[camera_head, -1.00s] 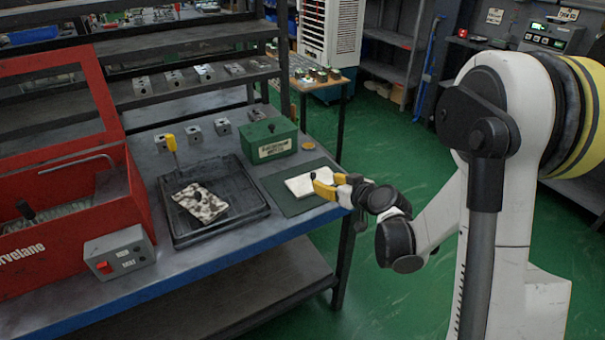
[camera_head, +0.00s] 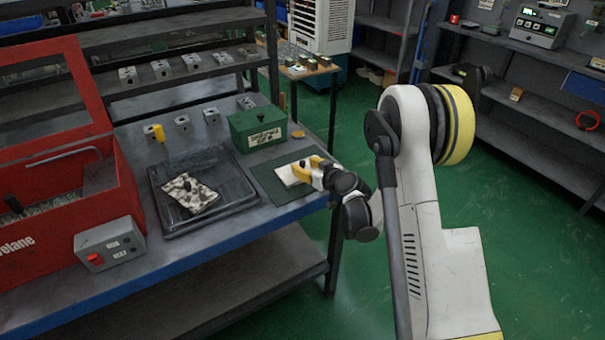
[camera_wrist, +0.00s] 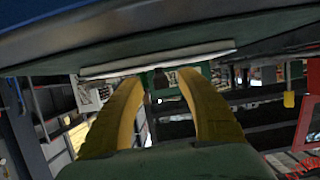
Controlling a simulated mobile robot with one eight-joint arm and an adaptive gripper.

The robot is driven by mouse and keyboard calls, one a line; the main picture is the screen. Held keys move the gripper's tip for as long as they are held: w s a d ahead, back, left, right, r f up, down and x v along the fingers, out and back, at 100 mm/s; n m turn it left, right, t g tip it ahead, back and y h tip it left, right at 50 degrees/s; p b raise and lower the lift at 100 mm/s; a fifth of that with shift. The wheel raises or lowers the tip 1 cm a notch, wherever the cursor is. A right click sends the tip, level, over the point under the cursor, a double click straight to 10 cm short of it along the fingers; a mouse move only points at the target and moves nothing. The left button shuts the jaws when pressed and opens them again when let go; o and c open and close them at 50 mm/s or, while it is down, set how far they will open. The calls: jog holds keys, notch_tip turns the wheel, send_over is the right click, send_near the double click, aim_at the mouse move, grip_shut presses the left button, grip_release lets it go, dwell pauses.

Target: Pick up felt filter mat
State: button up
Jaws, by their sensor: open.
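The felt filter mat looks to be the flat white pad (camera_head: 287,176) lying on a dark green sheet (camera_head: 268,187) at the right end of the workbench. My gripper (camera_head: 306,171), with yellow fingers, is at the pad's right edge and hides part of it. In the wrist view, which looks upside down, the pad's pale edge (camera_wrist: 160,60) runs across just beyond the tips of my gripper (camera_wrist: 158,80). The two fingers are spread apart with nothing between them. I cannot tell whether the tips touch the pad.
A black tray (camera_head: 160,219) with a spotted cloth (camera_head: 190,196) lies left of the sheet. A green box (camera_head: 256,130) stands behind it, with an orange disc (camera_head: 298,134) nearby. A red cabinet (camera_head: 125,190) fills the bench's left. Open floor lies to the right.

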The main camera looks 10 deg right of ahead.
aim_at(303, 162)
jog(key=shift+x, duration=0.85)
jog(key=shift+s, duration=0.1)
grip_shut()
jog(key=shift+r, duration=0.15)
jog(key=shift+r, duration=0.25)
notch_tip(303, 162, up, 4)
jog(key=shift+r+p, duration=0.1)
jog(key=shift+p, duration=1.15)
jog(key=s+d+r+p, duration=0.4)
jog(key=s+d+r, duration=0.25)
jog(key=d, duration=0.25)
jog(key=s+a+r, duration=0.4)
jog(key=s+r, duration=0.1)
jog(key=s, duration=0.2)
jog(key=s+a+r, duration=0.4)
jog(key=s+r, duration=0.1)
jog(key=s, duration=0.3)
jog(key=shift+a+r, duration=0.3)
jog(key=shift+r, duration=0.1)
